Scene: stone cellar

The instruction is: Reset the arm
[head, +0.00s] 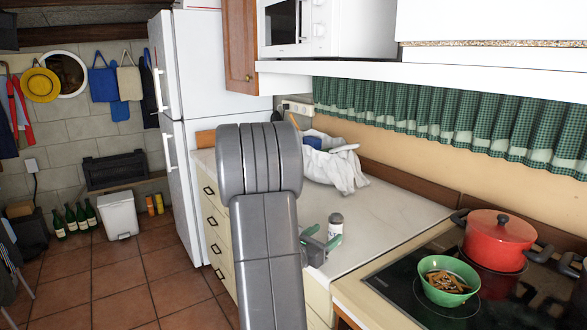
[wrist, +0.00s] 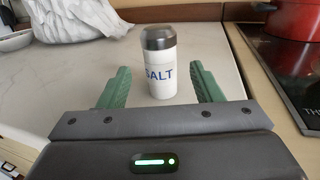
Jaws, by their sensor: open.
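My grey arm stands in the middle of the head view and reaches over the counter. My gripper (head: 322,243) has green fingers and shows beside a salt shaker (head: 335,224). In the wrist view my gripper (wrist: 160,85) is open, with one finger on each side of the salt shaker (wrist: 160,72). The shaker is white with a grey cap and the word SALT, and it stands upright on the pale counter (head: 385,210). Clear gaps show between the shaker and both fingers. Part of the counter is hidden behind my arm.
A red pot (head: 498,238) and a green bowl (head: 447,282) with brown pieces are on the hob (head: 385,285) at the right. A white cloth bag (head: 335,165) lies at the counter's back. A white cabinet (head: 440,80) hangs above. A fridge (head: 215,70) stands behind at the left.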

